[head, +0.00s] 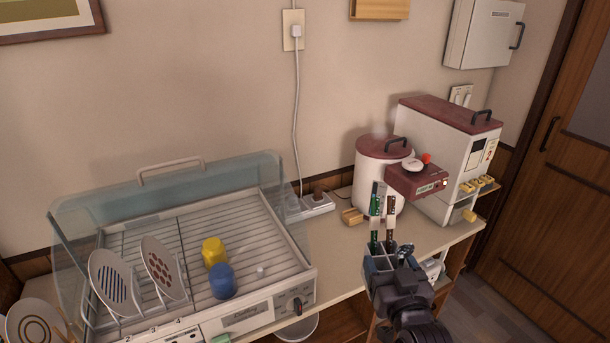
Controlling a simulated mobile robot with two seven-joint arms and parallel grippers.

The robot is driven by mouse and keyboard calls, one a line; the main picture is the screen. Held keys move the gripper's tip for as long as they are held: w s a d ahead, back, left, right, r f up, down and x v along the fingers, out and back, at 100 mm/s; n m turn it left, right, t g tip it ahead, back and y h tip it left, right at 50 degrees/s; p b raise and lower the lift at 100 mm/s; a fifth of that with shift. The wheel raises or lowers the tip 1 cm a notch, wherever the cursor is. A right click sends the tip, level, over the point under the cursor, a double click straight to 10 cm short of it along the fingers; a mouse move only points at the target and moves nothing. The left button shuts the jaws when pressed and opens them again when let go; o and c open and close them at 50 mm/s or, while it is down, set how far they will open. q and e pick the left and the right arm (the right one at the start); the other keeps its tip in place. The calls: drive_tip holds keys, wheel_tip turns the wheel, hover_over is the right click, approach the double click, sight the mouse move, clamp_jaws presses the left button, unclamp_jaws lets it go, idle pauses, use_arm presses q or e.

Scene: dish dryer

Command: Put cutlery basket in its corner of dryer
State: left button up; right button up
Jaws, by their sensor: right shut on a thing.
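I cannot tell whether the basket touches the counter. The dish dryer (262,312) stands at left with its clear lid (110,198) raised. Two plates (113,282) stand in its left part. A yellow cup (213,251) and a blue cup (222,281) are on its slatted rack. My left gripper is out of view.
The rack's back and right areas are bare. A power strip (316,204) with a cord lies right of the dryer. A white pot-shaped appliance (373,185) and a tall white box appliance (440,165) stand farther right. A ringed plate (36,325) is at lower left.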

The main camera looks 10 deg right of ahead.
sight(376, 224)
drive_tip(key=shift+r, duration=0.15)
drive_tip(key=shift+w+a+r, duration=0.15)
drive_tip(key=shift+w+r, duration=0.05)
drive_tip(key=shift+r, duration=0.1)
drive_tip(key=shift+n+y, duration=0.4)
drive_tip(key=shift+y, duration=0.2)
drive_tip(key=w+r, duration=0.1)
drive_tip(key=r, duration=0.1)
drive_tip(key=w+a+r+p, duration=0.1)
drive_tip(key=w+r, duration=0.1)
drive_tip(key=shift+w+a+r, duration=0.1)
drive_tip(key=shift+w+r, duration=0.05)
drive_tip(key=shift+r, duration=0.15)
drive_tip(key=w+a+r+n+g+y+p, duration=0.15)
drive_tip(key=w+n+y, duration=0.3)
drive_tip(key=w, duration=0.75)
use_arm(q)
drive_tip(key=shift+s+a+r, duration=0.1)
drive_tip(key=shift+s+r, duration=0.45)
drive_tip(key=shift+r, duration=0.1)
use_arm(e)
wheel_tip(376, 224, down, 5)
drive_tip(key=w+d+y, duration=0.1)
drive_tip(key=w, duration=0.1)
drive_tip(key=shift+w+f+m, duration=0.2)
drive_tip(key=shift+w+m, duration=0.05)
drive_tip(key=shift+m, duration=0.1)
drive_tip(key=shift+s+f, duration=0.1)
